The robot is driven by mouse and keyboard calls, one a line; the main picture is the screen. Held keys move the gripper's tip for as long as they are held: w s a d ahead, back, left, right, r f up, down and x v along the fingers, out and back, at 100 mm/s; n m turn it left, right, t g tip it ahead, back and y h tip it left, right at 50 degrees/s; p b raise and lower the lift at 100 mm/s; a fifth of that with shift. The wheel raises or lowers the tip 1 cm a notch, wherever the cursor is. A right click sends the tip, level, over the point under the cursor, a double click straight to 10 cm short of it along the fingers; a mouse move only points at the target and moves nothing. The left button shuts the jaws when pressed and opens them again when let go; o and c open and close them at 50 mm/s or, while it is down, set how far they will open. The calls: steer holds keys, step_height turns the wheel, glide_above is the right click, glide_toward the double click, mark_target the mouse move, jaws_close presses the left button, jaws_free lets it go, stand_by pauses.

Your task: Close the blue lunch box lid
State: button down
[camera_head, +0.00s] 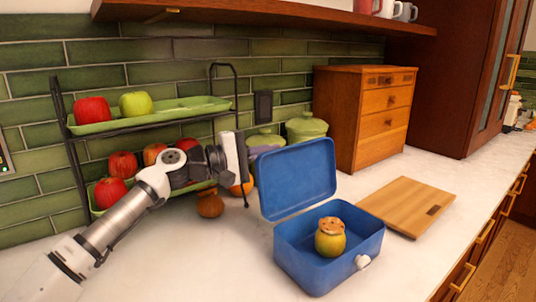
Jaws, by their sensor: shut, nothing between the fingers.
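The blue lunch box (300,262) stands on the white counter. Its blue lid (298,178) is open, tilted up and back from the box's rear edge. A yellow-green, round thing with a brown speckled top (330,240) sits inside the box. A white latch (362,262) is on the box's front. My gripper (243,160) is shut and empty, at the left of the raised lid and a little apart from it in the picture. Its fingertips are hard to make out, and I cannot tell its exact depth relative to the lid.
A two-tier black rack with green trays (190,110) holds apples at the left, behind my arm. A small brown pot (210,203) stands left of the lid. Green lidded pots (306,127) and a wooden drawer chest (370,115) stand behind. A cutting board (410,205) lies at right.

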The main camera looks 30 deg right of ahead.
step_height(320, 180, up, 20)
steer(key=b, duration=0.1)
stand_by(0.5)
